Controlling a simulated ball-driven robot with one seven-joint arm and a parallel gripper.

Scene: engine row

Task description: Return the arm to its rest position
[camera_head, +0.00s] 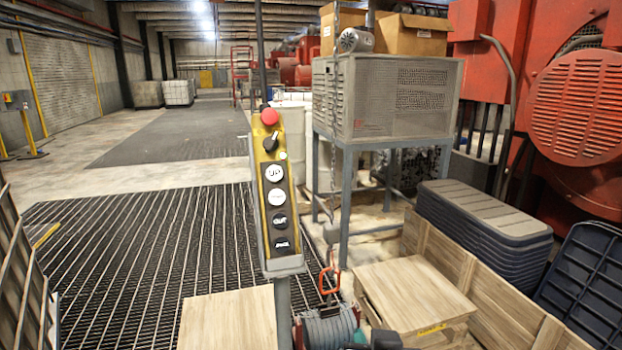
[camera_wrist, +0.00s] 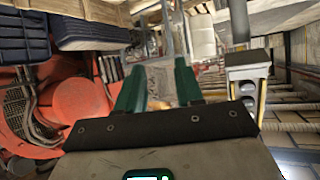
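My gripper (camera_wrist: 158,78) shows in the wrist view as two green fingers standing apart, with nothing seen held between them. The wrist view is turned over against the head view. The yellow control pendant (camera_head: 278,195) stands upright in the middle of the head view, with a red button on top, a black switch and several round buttons below. It also shows to the right of my fingers in the wrist view (camera_wrist: 247,80), with a visible gap between. I cannot make out my fingers in the head view.
A grey cage-like unit (camera_head: 400,95) on a metal stand carries cardboard boxes (camera_head: 411,33). A hanging chain (camera_head: 334,120) is close by. Stacked dark lids (camera_head: 480,225), a wooden crate (camera_head: 418,295) and red machinery (camera_head: 575,110) fill the right. The grated floor (camera_head: 130,235) at left is mostly clear.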

